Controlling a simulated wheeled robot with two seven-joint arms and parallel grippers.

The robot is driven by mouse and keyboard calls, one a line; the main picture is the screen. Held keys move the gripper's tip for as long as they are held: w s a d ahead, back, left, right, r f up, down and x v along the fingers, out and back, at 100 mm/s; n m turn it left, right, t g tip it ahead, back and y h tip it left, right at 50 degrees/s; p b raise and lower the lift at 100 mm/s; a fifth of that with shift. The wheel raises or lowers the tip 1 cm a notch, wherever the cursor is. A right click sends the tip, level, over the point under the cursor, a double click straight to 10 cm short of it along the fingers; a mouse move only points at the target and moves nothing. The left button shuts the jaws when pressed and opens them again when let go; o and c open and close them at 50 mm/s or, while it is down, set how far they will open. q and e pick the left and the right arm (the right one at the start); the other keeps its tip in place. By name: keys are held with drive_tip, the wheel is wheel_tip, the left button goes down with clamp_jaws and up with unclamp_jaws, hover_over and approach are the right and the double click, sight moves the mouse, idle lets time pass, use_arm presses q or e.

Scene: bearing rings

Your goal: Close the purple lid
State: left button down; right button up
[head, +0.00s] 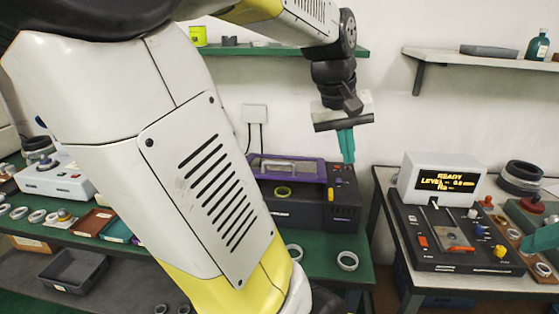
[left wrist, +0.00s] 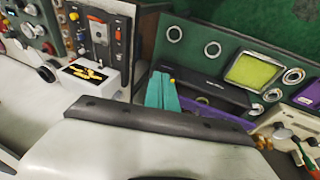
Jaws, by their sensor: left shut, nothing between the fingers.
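The purple lid (head: 313,179), with a pale handle, is on the dark box (head: 305,214) on the green bench in the head view. It appears raised at the back of the box, though its exact angle is hard to tell. A yellow-green ring (head: 283,192) shows just in front of it. My left gripper (head: 347,162) is shut and empty, above the right end of the box, to the right of the lid. Its teal fingers also show in the left wrist view (left wrist: 162,92), with a purple edge (left wrist: 220,108) beside them.
My left arm covers much of the bench's left part. A console (head: 455,235) with a lit display (head: 441,181) stands on the right table. A loose ring (head: 347,261) lies at the bench front. A shelf (head: 355,50) is behind my left gripper.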

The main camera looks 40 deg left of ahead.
use_arm(q)
drive_tip(key=w+a+f+n+g+y, duration=0.1)
drive_tip(key=w+a+n+g+y, duration=0.15)
drive_tip(key=a+n, duration=1)
drive_tip(key=w+a+f+n+g+y, duration=0.1)
drive_tip(key=w+a+n+g, duration=0.4)
drive_tip(key=a, duration=1.4)
drive_tip(key=shift+n+t, duration=0.25)
drive_tip(key=shift+t, duration=0.3)
drive_tip(key=x, duration=0.4)
drive_tip(key=s+x, duration=0.1)
drive_tip(key=x, duration=0.3)
drive_tip(key=s+x, duration=0.1)
drive_tip(key=x, duration=0.3)
drive_tip(key=shift+s+d+f, duration=0.2)
drive_tip(key=shift+d, duration=0.1)
drive_tip(key=shift+s+f, duration=0.1)
drive_tip(key=shift+f, duration=0.5)
